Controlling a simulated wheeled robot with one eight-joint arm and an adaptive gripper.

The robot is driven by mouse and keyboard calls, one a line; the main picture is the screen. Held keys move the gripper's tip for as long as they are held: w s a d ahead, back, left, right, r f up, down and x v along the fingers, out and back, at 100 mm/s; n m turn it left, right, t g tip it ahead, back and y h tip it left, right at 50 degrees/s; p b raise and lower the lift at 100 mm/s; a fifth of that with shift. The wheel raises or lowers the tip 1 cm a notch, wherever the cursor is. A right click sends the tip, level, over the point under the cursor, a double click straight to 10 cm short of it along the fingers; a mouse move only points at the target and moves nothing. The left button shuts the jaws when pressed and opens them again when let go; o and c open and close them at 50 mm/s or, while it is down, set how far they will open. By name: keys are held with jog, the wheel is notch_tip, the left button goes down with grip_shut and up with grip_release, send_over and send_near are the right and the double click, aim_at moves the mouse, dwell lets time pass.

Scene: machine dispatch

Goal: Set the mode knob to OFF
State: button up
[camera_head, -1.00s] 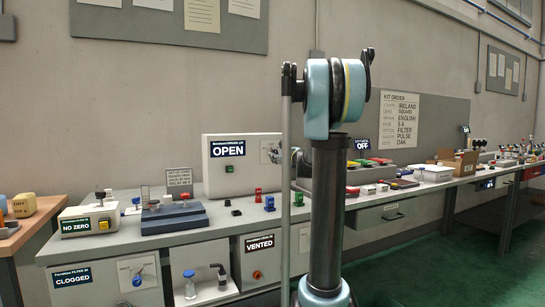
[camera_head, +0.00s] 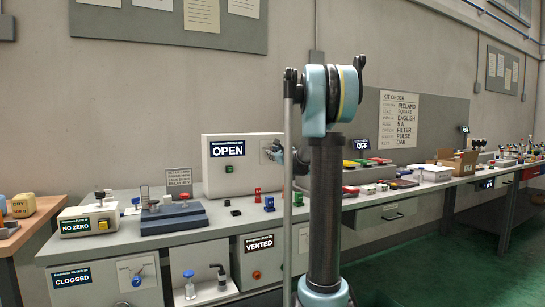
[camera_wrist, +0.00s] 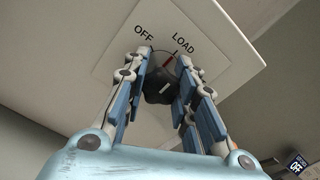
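The mode knob (camera_wrist: 158,88) is dark and round, on a light panel (camera_wrist: 215,30) marked OFF on the left and LOAD on the right. A thin red mark beside the knob slants toward LOAD. My gripper (camera_wrist: 164,62) has one finger on each side of the knob in the wrist view. The gaps are too narrow to tell whether the fingers press on it.
A grey bench (camera_head: 130,238) carries a NO ZERO unit (camera_head: 88,220), a blue-grey fixture (camera_head: 174,218) and small red and blue pieces. A screen reading OFF (camera_head: 363,145) stands farther right. Green floor (camera_head: 440,262) is clear at the right.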

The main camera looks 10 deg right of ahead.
jog(key=shift+a, duration=0.15)
jog(key=shift+n, duration=0.3)
jog(key=n, duration=1.1)
jog(key=shift+s+a+f, duration=0.1)
jog(key=shift+s+f, duration=0.05)
jog(key=shift+n, duration=0.3)
dwell(0.3)
